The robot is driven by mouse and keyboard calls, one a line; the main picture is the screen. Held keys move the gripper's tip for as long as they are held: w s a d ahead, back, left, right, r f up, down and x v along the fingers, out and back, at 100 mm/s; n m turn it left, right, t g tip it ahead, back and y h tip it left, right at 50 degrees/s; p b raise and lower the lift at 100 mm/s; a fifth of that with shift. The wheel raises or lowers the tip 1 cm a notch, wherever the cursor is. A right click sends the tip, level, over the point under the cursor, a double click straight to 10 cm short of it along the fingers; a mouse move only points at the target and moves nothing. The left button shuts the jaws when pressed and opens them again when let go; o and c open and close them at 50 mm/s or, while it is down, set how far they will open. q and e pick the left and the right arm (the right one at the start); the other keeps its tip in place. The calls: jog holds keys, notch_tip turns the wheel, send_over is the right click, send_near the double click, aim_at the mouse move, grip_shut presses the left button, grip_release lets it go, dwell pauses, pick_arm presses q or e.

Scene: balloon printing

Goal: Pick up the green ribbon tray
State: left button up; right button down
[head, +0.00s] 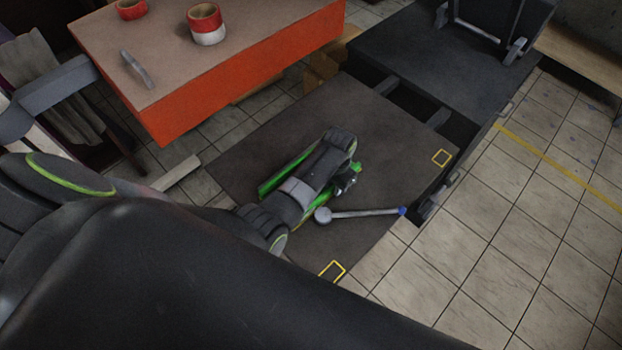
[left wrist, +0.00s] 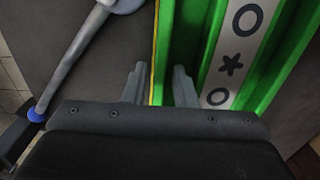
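The green ribbon tray (head: 272,183) lies on the dark work surface in the head view, mostly hidden beneath my left arm. In the left wrist view the green tray (left wrist: 275,62) fills the right side, with a pale strip bearing dark symbols. My left gripper (left wrist: 159,85) has its two fingers apart, one on either side of the tray's left edge; I cannot tell whether they touch it. In the head view the left gripper (head: 345,180) points down over the tray, its fingertips hard to make out. My right gripper is not in view.
A grey rod with a round head and a blue tip (head: 365,213) lies close beside the tray. An orange-sided table (head: 250,75) with red rolls (head: 206,22) stands at upper left. Yellow outlines (head: 442,158) mark the dark surface. Tiled floor is clear at right.

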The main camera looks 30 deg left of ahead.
pick_arm(q)
grip_shut()
jog(key=shift+r, duration=0.15)
